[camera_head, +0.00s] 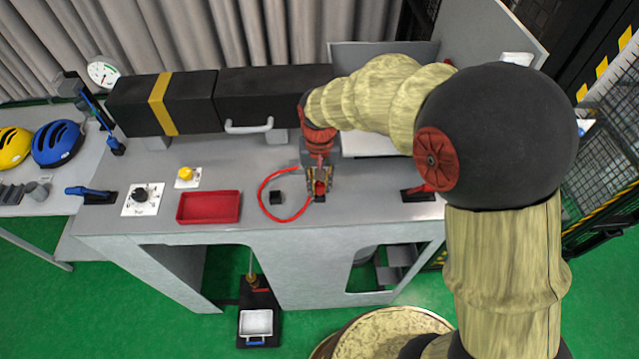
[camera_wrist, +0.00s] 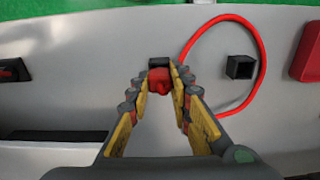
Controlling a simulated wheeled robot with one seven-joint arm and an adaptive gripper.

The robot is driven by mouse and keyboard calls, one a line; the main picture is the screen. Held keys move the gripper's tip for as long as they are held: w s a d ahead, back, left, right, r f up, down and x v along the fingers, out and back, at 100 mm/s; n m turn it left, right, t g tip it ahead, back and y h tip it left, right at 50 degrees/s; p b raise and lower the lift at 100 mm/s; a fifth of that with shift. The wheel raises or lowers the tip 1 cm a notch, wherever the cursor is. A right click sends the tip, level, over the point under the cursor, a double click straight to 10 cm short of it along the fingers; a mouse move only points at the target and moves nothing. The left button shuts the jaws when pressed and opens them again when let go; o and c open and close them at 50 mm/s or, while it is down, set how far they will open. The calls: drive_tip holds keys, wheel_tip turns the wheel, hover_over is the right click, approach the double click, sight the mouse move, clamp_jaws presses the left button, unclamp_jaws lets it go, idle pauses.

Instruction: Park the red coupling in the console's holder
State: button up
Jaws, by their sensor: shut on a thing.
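My gripper (camera_head: 319,178) is low over the console top and shut on the red coupling (camera_wrist: 160,80), which shows between the fingertips in the wrist view. In the head view the coupling (camera_head: 320,188) is partly covered by the fingers. A red hose (camera_head: 263,203) loops to the left of my gripper. A small black square box with an open top, apparently the holder (camera_head: 276,197), stands empty inside the loop; it also shows in the wrist view (camera_wrist: 240,67). A black block (camera_wrist: 158,62) lies right at the coupling; I cannot tell whether they are joined.
A red tray (camera_head: 209,207) lies left of the hose. A yellow button (camera_head: 186,174) and a black knob (camera_head: 141,195) are farther left. A red-handled lever (camera_head: 420,191) is to the right. A long black case (camera_head: 270,95) stands behind. Bare console surface lies between gripper and box.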

drive_tip(key=shift+f, duration=0.2)
drive_tip(key=o, duration=0.9)
wheel_tip(320, 180, up, 12)
drive_tip(key=shift+r, duration=0.1)
idle(0.4)
drive_tip(key=shift+w, duration=0.1)
drive_tip(key=s+d+f+t+b, duration=0.2)
drive_tip(key=s+d+b, duration=0.2)
drive_tip(key=s+b, duration=0.1)
drive_tip(key=s+d+f+t+b, duration=0.1)
drive_tip(key=s+d+f+b, duration=0.1)
drive_tip(key=s+d+b, duration=0.3)
drive_tip(key=s+d+f+t+b, duration=0.2)
drive_tip(key=s+d+b, duration=0.3)
drive_tip(key=s, duration=0.5)
drive_tip(key=shift+s+d+f+t+b, duration=0.15)
drive_tip(key=shift+f+t+b, duration=0.15)
drive_tip(key=shift+f+b, duration=0.4)
